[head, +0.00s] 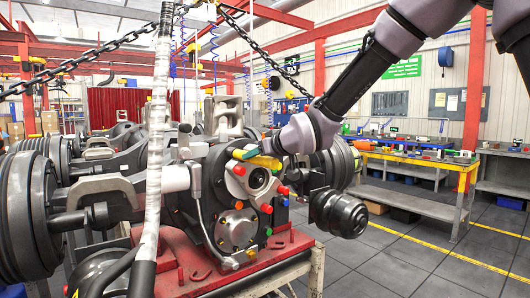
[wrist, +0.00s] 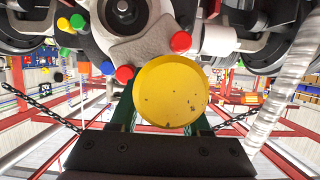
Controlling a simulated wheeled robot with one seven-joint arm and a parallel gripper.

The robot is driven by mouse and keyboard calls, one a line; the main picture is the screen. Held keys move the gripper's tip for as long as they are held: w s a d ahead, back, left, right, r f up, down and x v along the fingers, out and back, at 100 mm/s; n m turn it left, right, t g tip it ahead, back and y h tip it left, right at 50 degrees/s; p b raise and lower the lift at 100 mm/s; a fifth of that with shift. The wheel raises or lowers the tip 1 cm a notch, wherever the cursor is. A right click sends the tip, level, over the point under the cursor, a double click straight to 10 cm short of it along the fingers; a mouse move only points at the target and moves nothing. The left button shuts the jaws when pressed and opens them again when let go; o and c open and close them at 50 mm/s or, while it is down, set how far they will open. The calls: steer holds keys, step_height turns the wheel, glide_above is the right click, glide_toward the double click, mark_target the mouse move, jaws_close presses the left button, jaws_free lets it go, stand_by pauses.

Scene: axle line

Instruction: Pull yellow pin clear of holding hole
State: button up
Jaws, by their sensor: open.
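The yellow pin (head: 265,161) is at the upper right of the axle's round grey housing, beside the pale flange (head: 258,180). In the wrist view its round yellow end (wrist: 170,92) faces the camera and covers much of the space between the fingers. My gripper (head: 248,154) is at the pin, with green fingers. In the wrist view the open fingers (wrist: 161,118) show to either side of the yellow end. The holding hole is hidden behind the pin, so I cannot tell how deep the pin sits.
Red, green and blue plugs surround the flange, such as a red plug (wrist: 181,42) close to the pin. A chain (head: 265,50) and a pale wrapped hose (head: 156,130) hang nearby. A yellow-edged workbench (head: 415,160) stands at the right, with clear floor before it.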

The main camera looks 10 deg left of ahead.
steer(key=shift+w+a+f, duration=0.25)
steer(key=shift+w+a, duration=0.15)
steer(key=shift+a, duration=0.1)
steer(key=shift+r, duration=0.1)
jaws_close()
